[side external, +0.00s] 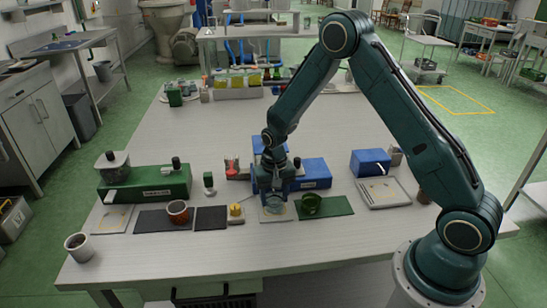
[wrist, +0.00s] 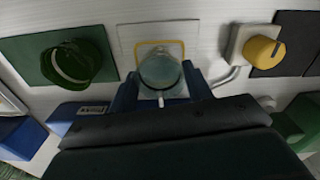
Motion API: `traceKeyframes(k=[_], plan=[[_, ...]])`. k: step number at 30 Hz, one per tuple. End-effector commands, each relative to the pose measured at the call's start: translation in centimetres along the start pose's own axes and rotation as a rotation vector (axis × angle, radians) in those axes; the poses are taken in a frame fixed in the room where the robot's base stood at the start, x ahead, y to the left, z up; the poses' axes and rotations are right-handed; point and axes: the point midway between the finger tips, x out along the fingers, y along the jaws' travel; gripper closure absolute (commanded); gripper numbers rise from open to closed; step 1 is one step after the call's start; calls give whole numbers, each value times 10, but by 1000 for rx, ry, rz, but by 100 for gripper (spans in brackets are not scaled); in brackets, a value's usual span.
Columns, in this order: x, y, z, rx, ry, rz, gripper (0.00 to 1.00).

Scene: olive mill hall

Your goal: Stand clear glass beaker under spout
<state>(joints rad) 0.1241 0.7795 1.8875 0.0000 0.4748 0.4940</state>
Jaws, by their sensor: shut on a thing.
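The clear glass beaker (wrist: 160,72) is upright between the fingers of my gripper (wrist: 159,84), which is shut on it. In the side view the beaker (side external: 275,202) is low beneath my gripper (side external: 272,191), over a pale plate (side external: 267,217). In the wrist view this plate (wrist: 128,36) has a yellow-outlined square, and the beaker overlaps its near edge. I cannot tell whether its base touches the plate. A blue machine (side external: 313,173) stands right behind my gripper. I cannot make out its spout, as my gripper and wrist cover that part.
A green cup (side external: 310,203) on a green mat (side external: 339,206) is close on the right. A yellow knob (side external: 236,210) is close on the left. A brown cup (side external: 178,211) and a green machine (side external: 146,184) are farther left.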

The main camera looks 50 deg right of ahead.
Motion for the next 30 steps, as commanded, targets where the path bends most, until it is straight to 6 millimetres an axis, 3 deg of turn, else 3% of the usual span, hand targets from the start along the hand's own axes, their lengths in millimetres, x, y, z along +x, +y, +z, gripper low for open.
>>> traceKeyframes(k=[26,27,30], plan=[[2,0,-2,0,1,0,65],[2,0,-2,0,1,0,48],[2,0,-2,0,1,0,29]])
